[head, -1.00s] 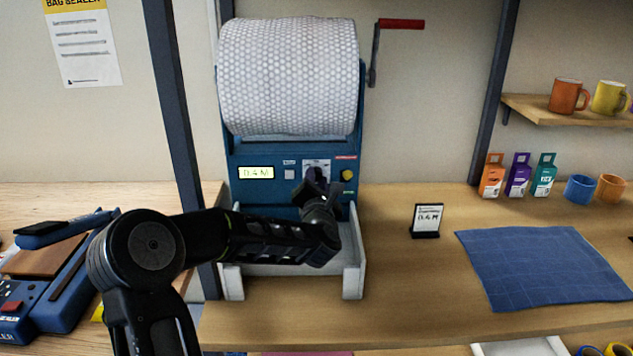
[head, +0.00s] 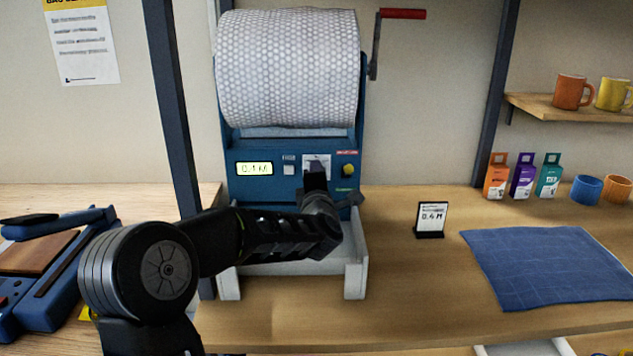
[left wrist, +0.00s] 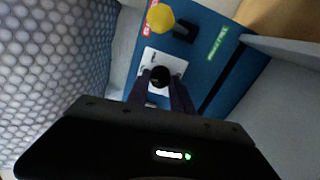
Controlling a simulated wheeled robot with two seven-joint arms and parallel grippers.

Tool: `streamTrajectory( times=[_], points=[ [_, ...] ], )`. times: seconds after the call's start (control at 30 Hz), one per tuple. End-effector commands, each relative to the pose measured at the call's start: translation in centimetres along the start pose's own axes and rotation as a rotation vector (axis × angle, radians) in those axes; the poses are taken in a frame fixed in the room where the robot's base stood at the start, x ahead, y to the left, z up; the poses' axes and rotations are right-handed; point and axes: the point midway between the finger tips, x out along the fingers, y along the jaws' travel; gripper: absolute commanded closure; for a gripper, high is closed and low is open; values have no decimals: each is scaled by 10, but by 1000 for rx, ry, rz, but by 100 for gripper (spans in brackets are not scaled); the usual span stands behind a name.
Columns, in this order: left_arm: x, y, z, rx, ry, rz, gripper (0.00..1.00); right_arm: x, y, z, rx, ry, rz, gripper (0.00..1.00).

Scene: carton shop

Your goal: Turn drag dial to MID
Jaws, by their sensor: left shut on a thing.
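The drag dial (left wrist: 160,76) is a small round black knob on a white plate (left wrist: 168,60) on the blue front panel. My left gripper (left wrist: 161,86) is shut on the dial, with one dark finger on each side of it. In the head view my left gripper (head: 316,182) reaches up to the panel just below the white dial plate (head: 317,161) and hides the dial. The dial's setting marks are too small or covered to read. My right gripper is not in view.
A bubble-wrap roll (head: 288,68) with a red-handled crank (head: 403,14) sits above the panel. The lit display (head: 254,169) reads 0.4 M. A yellow knob (head: 348,170) is right of the dial.

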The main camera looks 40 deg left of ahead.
Motion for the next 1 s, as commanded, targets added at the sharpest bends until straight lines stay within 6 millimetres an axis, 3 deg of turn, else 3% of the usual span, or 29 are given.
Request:
streamTrajectory(
  times=[0.3, 0.7, 0.73, 1.0],
  points=[
    [0, 0, 0, 109, 0, -1, 100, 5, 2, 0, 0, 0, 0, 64],
    [0, 0, 0, 118, 0, -1, 100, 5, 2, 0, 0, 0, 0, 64],
    [0, 0, 0, 118, 1, -1, 72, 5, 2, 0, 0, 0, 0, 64],
    [0, 0, 0, 118, 0, -1, 51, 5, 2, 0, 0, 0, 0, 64]
  ],
)
